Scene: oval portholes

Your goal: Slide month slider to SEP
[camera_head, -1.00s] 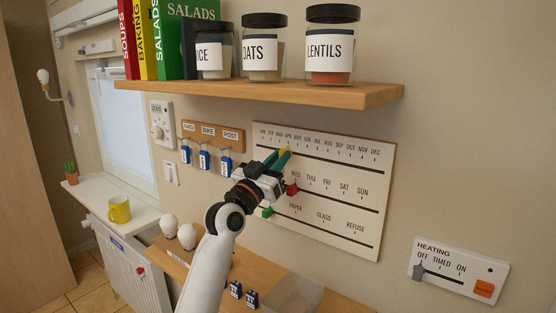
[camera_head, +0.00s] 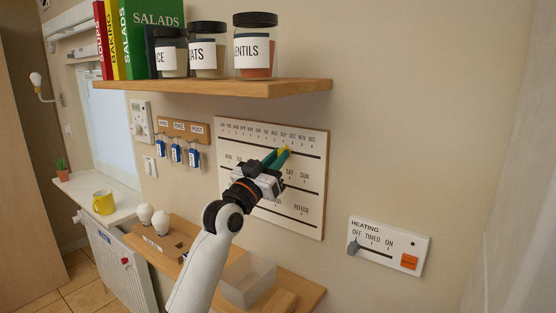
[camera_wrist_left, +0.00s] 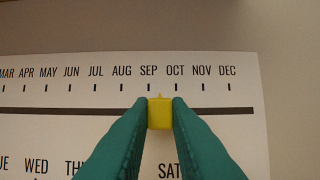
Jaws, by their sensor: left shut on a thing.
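The white calendar board (camera_head: 319,165) hangs on the wall, with a row of month labels above a dark slot. The yellow month slider (camera_wrist_left: 160,112) sits in that slot in the left wrist view. Its pointed top is between the SEP tick (camera_wrist_left: 149,87) and the OCT tick (camera_wrist_left: 176,87), slightly nearer SEP. My left gripper (camera_wrist_left: 160,113) is shut on the slider, with one green finger on each side. In the head view the gripper (camera_head: 281,158) covers part of the weekday row and the lower row. My right gripper is not in view.
A wooden shelf (camera_head: 220,89) with jars and books juts out above the board. A heating panel (camera_head: 390,246) is at the lower right. A lower wooden shelf (camera_head: 180,228) holds light bulbs and a clear bin (camera_head: 248,280). Key hooks hang left of the board.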

